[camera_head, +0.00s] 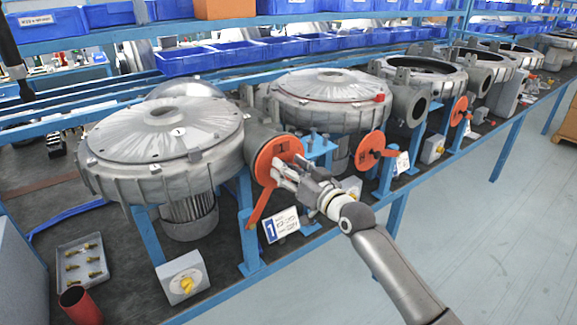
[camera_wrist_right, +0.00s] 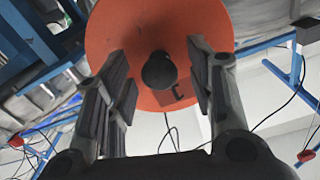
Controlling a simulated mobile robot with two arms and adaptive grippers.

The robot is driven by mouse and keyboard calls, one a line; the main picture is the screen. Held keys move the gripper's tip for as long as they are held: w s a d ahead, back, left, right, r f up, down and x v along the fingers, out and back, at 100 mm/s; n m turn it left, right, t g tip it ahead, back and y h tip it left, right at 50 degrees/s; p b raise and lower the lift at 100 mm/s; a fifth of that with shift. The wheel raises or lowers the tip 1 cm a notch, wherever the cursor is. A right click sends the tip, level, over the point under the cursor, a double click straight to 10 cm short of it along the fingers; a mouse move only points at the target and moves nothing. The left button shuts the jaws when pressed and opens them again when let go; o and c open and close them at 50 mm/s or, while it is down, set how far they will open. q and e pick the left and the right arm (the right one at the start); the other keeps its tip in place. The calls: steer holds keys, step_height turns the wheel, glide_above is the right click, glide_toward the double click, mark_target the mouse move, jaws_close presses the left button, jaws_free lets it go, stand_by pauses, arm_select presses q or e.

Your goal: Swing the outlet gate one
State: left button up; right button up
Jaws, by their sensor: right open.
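The orange round outlet gate (camera_head: 266,158) of the nearest blower, marked 1 (camera_head: 160,140), sits at that blower's outlet, with an orange lever (camera_head: 257,207) hanging down to the lower left. My right gripper (camera_head: 280,170) is in front of the gate, its fingers over the right part of the disc. In the right wrist view the gate (camera_wrist_right: 130,35) fills the upper middle, and a dark round knob (camera_wrist_right: 159,70) lies between the open fingers (camera_wrist_right: 160,85). I see no finger touching the knob. My left gripper is not in view.
A second orange gate (camera_head: 370,150) is to the right. A tray of brass fittings (camera_head: 83,262) and a red cup (camera_head: 80,303) are at lower left.

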steer(key=shift+w+a, duration=0.15)
steer(key=shift+w, duration=0.15)
jaws_close()
stand_by(0.3)
